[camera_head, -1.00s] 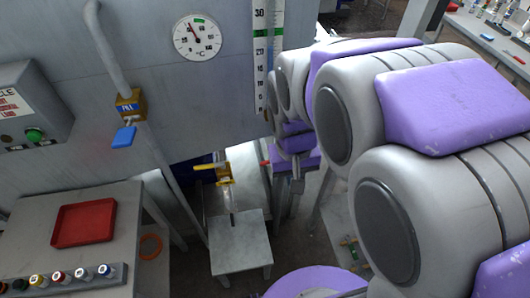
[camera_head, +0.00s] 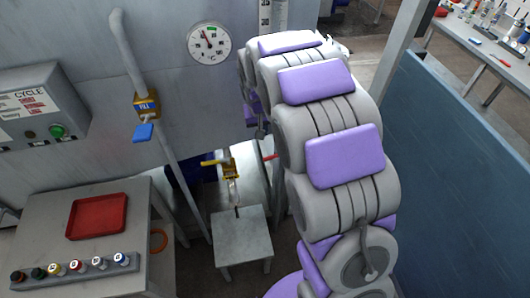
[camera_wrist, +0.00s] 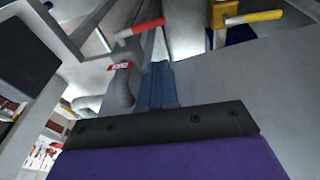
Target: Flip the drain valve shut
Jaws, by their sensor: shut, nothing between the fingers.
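A lever with a red handle (camera_wrist: 140,28) and a small red label (camera_wrist: 120,66) sits on a grey pipe in the wrist view; the label is too small to read. The red handle also shows in the head view (camera_head: 269,156). A second valve (camera_head: 230,168) has a yellow handle (camera_head: 210,163) pointing left; this yellow handle also shows in the wrist view (camera_wrist: 255,17). I cannot read which one is the drain valve. My gripper (camera_wrist: 158,66) is shut and empty. Its fingers point toward the gap between the two handles, just below the red one in the picture.
A FILL valve (camera_head: 147,105) with a blue handle hangs on the tank wall. A small grey stool (camera_head: 242,235) stands below the yellow valve. A table with a red tray (camera_head: 98,216) and several bottles is at left. A blue panel (camera_head: 455,165) is at right.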

